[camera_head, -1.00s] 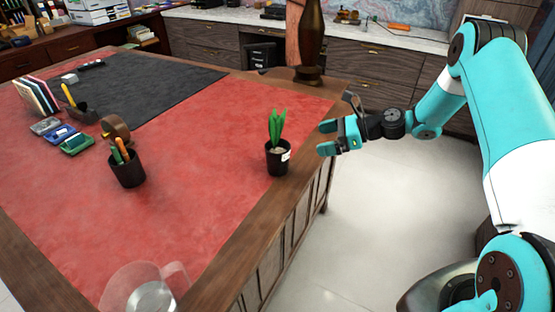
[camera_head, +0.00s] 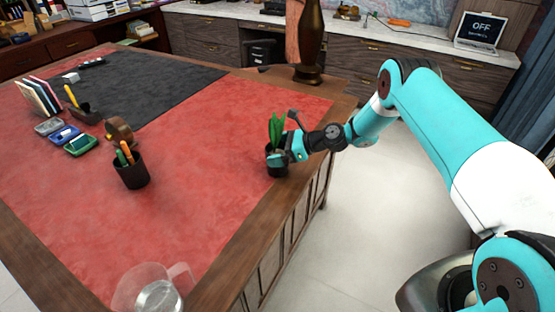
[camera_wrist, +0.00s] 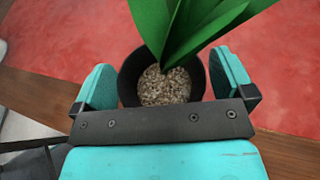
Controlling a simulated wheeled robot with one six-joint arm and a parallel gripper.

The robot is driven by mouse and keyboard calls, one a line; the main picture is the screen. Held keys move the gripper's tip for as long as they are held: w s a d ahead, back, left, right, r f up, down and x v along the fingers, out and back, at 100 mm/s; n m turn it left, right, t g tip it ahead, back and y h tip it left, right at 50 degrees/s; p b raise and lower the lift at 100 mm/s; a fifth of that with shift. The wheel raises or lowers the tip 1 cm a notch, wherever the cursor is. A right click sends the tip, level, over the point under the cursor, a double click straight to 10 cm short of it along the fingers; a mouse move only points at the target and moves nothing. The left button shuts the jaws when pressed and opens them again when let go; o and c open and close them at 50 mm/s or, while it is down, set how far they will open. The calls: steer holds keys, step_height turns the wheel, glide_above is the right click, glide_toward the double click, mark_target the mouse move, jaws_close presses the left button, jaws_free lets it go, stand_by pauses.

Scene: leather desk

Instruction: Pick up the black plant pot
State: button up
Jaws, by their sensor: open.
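The black plant pot (camera_head: 272,167) stands upright near the right edge of the red leather desk top. It holds pale gravel and a plant with green leaves (camera_head: 277,128). My gripper (camera_head: 281,158) is at the pot, its teal fingers covering part of the pot's front and right side. In the wrist view the pot (camera_wrist: 128,77) sits between the two open fingers of my gripper (camera_wrist: 163,84), one on each side. Whether the fingers touch the pot I cannot tell. The leaves and the gripper's dark bar hide parts of the pot.
A black pen holder (camera_head: 131,176) with pens stands to the left on the desk. A clear glass mug (camera_head: 155,292) is at the near edge. A dark brown vase (camera_head: 309,50) stands at the far right corner. Red leather (camera_head: 215,160) around the pot is clear.

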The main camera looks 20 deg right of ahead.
steer(key=c, duration=1.4)
steer(key=shift+o, duration=0.2)
